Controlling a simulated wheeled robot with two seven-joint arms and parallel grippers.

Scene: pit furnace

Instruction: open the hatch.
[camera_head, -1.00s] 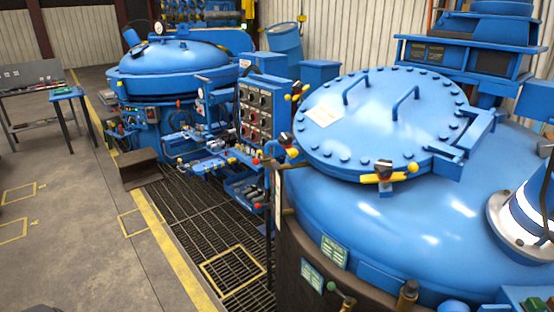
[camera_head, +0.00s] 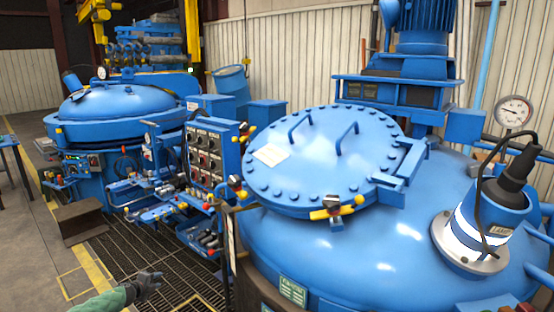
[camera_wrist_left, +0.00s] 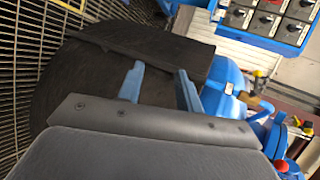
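The hatch (camera_head: 325,165) is a round blue lid with bolts around its rim and two bar handles on top. It lies closed on the large blue vessel (camera_head: 330,250) at the right in the head view. A yellow-handled clamp (camera_head: 337,208) sits at its front edge, and another (camera_head: 238,188) at its left edge. A hinge block (camera_head: 402,172) is at its right. My left gripper (camera_head: 150,284) is low at the bottom left, apart from the hatch and left of the vessel. In the left wrist view its two blue fingers (camera_wrist_left: 160,88) are spread and empty. My right gripper is out of view.
A control panel (camera_head: 208,152) with switches stands left of the hatch, with valves and pipes below. Metal grating (camera_head: 125,245) covers the floor there. A cable-fed blue cylinder (camera_head: 475,235) and a gauge (camera_head: 514,113) stand at the right. A second vessel (camera_head: 115,105) is behind left.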

